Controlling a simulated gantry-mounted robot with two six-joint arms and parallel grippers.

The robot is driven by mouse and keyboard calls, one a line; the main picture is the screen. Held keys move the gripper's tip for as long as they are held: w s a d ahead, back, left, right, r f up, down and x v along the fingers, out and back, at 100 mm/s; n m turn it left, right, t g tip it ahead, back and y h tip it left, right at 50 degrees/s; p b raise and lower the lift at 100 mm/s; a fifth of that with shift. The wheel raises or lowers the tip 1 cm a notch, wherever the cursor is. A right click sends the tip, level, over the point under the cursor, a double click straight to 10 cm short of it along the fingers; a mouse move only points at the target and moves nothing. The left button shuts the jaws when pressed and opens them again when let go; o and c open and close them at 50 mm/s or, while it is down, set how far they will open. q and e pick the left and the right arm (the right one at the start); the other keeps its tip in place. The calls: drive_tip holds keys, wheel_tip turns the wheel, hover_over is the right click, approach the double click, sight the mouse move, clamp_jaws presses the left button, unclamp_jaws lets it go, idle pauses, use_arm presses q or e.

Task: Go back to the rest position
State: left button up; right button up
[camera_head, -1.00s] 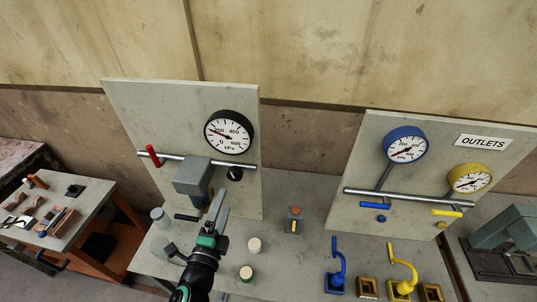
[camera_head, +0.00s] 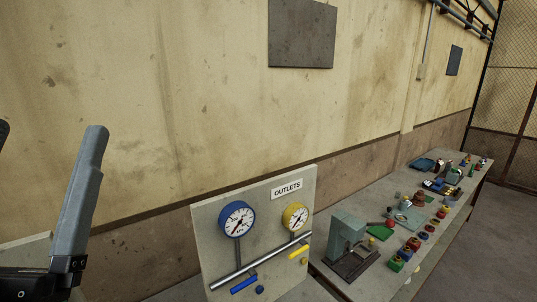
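My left gripper (camera_head: 50,130) is large and close at the left edge of the head view, cut off by the frame. One long grey finger points up, and a dark tip shows apart from it at the very edge. The gap between them looks open, and I see nothing held there. My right gripper is not in view.
The outlets panel (camera_head: 212,229) stands at lower centre with a blue gauge (camera_head: 238,219), a yellow gauge (camera_head: 295,216), a pipe and blue and yellow handles. A green press (camera_head: 345,235) stands right of it. A long bench with several small parts runs to the right.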

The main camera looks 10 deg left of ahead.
use_arm(q)
drive_tip(key=d+r+h+p, duration=0.3)
drive_tip(key=r+h+p, duration=0.3)
drive_tip(key=r+p, duration=1)
drive_tip(key=shift+d, duration=0.2)
drive_tip(key=shift+s+a, duration=0.1)
drive_tip(key=shift+s, duration=0.05)
idle(0.5)
